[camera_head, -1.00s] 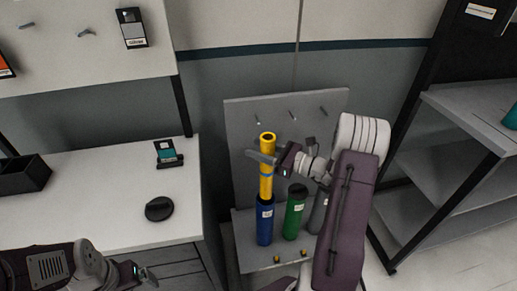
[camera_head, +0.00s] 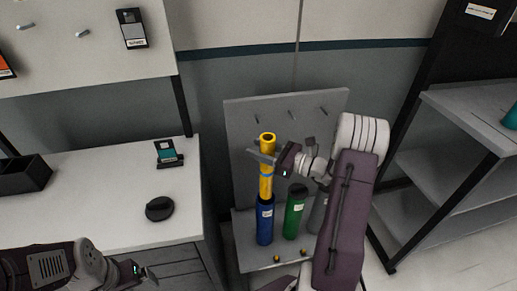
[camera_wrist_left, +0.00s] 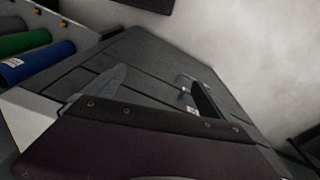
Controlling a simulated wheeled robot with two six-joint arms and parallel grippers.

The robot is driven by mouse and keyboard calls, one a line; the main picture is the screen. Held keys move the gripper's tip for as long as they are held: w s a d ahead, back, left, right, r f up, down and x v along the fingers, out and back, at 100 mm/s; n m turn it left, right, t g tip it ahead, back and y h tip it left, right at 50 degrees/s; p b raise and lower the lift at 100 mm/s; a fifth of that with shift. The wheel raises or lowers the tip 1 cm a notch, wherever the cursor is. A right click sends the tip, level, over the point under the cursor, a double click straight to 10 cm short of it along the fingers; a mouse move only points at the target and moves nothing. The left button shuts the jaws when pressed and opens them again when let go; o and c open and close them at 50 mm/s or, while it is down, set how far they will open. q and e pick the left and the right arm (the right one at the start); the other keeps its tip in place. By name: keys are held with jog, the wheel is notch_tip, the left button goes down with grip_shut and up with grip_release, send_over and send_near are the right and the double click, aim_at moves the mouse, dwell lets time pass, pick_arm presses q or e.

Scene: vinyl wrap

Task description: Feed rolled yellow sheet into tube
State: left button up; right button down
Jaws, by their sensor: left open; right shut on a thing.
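The rolled yellow sheet (camera_head: 266,186) stands upright in the head view, with a blue band around it. Its lower end meets the top of the blue tube (camera_head: 265,222), which stands on a grey stand; whether the end is inside the tube is hard to tell. My right gripper (camera_head: 262,158) is shut on the roll near its top. My left gripper (camera_head: 148,277) is low at the left, in front of the white desk, open and empty. The blue tube also shows in the left wrist view (camera_wrist_left: 35,62), away from the left fingers.
A green tube (camera_head: 295,213) and a grey tube (camera_head: 318,213) stand right of the blue one on the grey stand (camera_head: 250,258). A pegged back panel (camera_head: 240,120) rises behind. The white desk (camera_head: 105,195) holds a black round object (camera_head: 159,208). A grey shelf (camera_head: 470,118) is at right.

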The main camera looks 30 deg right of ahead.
notch_tip(320, 180, down, 10)
jog(key=b, duration=0.7)
dwell(1.0)
jog(key=c, duration=0.7)
grip_release()
jog(key=v, duration=0.9)
